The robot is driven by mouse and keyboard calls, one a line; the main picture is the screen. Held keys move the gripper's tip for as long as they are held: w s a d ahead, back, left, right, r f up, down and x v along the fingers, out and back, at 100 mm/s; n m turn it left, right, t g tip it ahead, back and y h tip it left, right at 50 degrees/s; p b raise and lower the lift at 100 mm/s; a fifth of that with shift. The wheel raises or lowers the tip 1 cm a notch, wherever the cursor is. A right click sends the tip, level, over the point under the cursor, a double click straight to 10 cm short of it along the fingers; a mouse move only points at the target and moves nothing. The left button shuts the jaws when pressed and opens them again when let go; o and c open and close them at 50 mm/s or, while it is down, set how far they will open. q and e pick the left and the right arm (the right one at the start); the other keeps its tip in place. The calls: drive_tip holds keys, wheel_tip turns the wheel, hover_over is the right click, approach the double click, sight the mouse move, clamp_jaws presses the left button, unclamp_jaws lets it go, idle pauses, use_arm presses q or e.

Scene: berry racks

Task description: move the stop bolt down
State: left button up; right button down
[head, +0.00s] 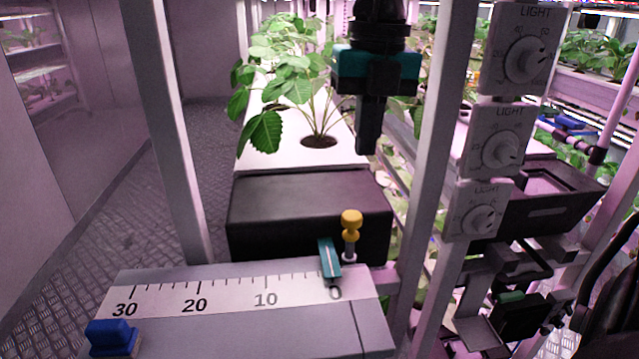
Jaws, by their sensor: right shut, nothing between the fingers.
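The stop bolt has a yellow knob (350,224) on a short pale stem. It stands upright at the far edge of the grey scale housing (250,335), near the 0 mark. The bolt's lower end is hidden. A teal pointer (329,260) sits just left of the bolt, close to 0 on the white scale (240,295). My right gripper (368,150), black with a teal body, hangs pointing down above and beyond the bolt in the picture. Its fingers are together and empty, apart from the knob. My left gripper is not in view.
A black box (300,215) lies behind the bolt, before a white trough (285,150) with a leafy plant (275,85). Grey posts (165,130) flank the housing. Light dials (527,60) line the right post. A blue block (110,338) sits at the housing's left.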

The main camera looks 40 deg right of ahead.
sight(353, 215)
drive_tip(key=f, duration=0.8)
drive_tip(key=shift+w+a+f+b, duration=0.25)
drive_tip(key=shift+w+f+b, duration=0.05)
drive_tip(key=shift+f, duration=0.05)
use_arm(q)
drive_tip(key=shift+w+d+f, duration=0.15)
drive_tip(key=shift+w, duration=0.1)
use_arm(e)
drive_tip(key=shift+f, duration=0.65)
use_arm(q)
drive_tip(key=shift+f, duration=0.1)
